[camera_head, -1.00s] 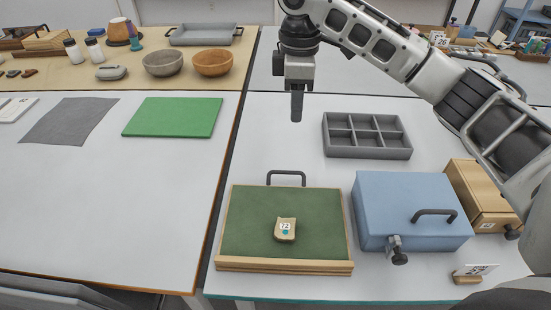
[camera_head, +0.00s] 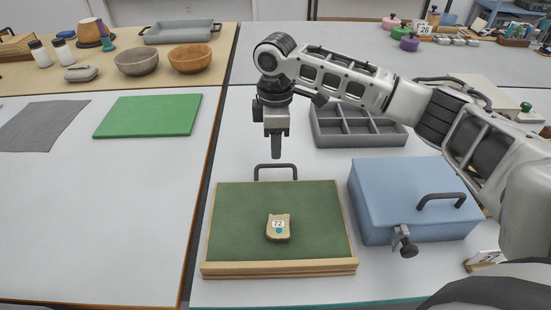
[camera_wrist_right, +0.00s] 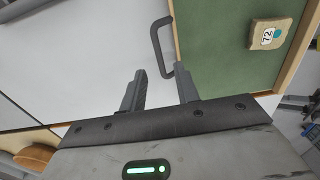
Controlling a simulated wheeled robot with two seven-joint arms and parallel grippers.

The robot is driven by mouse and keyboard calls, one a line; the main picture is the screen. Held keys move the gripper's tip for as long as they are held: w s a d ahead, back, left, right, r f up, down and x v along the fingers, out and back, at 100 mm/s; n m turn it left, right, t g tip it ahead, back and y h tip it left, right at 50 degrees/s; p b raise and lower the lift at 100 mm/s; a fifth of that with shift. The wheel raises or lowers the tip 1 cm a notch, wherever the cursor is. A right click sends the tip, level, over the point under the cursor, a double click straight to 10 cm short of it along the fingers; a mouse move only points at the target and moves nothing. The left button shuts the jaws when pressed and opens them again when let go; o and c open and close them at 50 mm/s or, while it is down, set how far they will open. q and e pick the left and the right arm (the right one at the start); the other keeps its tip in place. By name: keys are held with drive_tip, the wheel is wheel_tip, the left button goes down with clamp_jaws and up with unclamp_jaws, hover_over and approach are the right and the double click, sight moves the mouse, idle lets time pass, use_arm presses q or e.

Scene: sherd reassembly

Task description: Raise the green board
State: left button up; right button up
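The green board (camera_head: 243,204) lies flat on the white table, with a wooden frame and a dark handle (camera_head: 275,167) standing at its far edge. A tan sherd (camera_head: 278,232) marked 72 rests on the board. My right gripper (camera_head: 276,153) is above the table just beyond the handle, pointing down. In the right wrist view its two fingers (camera_wrist_right: 161,92) are apart with nothing between them; the handle (camera_wrist_right: 160,45) is close to one fingertip, and the board (camera_wrist_right: 215,40) and sherd (camera_wrist_right: 270,33) also show. My left gripper is not in view.
A blue case (camera_head: 405,190) stands right of the board. A grey divided tray (camera_head: 335,135) is behind my right arm. A flat green sheet (camera_head: 150,115) and grey cloth (camera_head: 42,124) lie on the left table, whose front is clear.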

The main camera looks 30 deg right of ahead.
sight(276, 165)
wheel_tip(276, 165, down, 5)
drive_tip(key=shift+f, duration=0.15)
clamp_jaws()
